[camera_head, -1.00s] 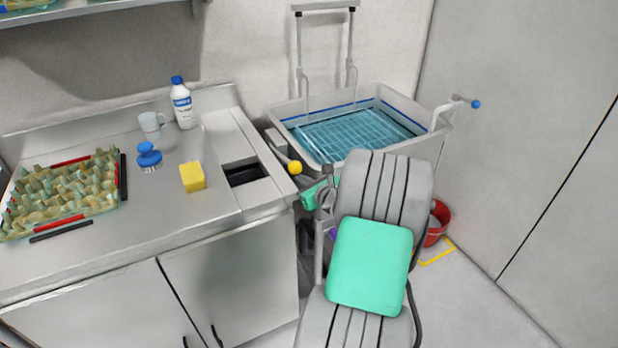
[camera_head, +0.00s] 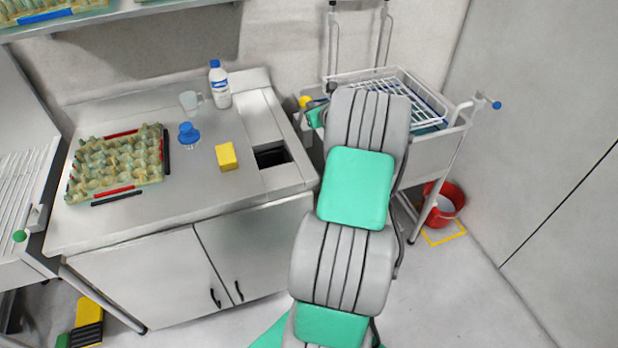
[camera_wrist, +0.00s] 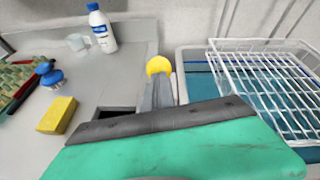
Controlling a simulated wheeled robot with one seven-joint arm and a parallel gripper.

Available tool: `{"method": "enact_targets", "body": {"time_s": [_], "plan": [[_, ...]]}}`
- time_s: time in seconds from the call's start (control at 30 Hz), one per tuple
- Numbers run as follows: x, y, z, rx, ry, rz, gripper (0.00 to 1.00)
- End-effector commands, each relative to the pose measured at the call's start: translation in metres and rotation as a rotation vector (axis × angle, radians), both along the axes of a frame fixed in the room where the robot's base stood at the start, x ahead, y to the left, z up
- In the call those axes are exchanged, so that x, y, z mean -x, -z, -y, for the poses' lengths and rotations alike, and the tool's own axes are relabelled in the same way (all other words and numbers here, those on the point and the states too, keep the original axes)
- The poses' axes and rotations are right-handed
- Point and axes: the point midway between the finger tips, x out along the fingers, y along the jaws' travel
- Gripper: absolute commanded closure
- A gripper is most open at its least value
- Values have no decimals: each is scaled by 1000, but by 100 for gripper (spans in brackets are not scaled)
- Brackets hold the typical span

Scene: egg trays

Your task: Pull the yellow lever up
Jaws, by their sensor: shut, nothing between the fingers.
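The yellow lever's round knob (camera_head: 304,101) shows at the near left of the wash basin, beside the counter's right end, with its shaft largely hidden by my arm. In the wrist view the knob (camera_wrist: 158,66) is just beyond my narrow grey gripper fingers (camera_wrist: 159,92), which are close together. Whether they touch the lever is unclear. In the head view my gripper (camera_head: 316,114) is mostly hidden behind my arm, close to the knob. The white wire rack (camera_head: 345,76) stands raised over the basin (camera_head: 454,131), above the blue water.
The steel counter (camera_head: 130,215) holds an egg tray (camera_head: 75,188), blue brush (camera_head: 188,134), yellow sponge (camera_head: 227,157), cup (camera_head: 190,103) and bottle (camera_head: 219,84). A red bucket (camera_head: 430,214) stands on the floor right of the basin.

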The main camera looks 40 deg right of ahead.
Motion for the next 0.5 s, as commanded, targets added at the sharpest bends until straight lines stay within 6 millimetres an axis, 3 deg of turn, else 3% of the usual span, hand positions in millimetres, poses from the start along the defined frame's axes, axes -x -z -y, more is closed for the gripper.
{"method": "enact_targets", "body": {"time_s": [0.2,0.5], "plan": [[-7,-13,15,4,15,3,100],[-15,-21,16,12,11,12,100]]}}
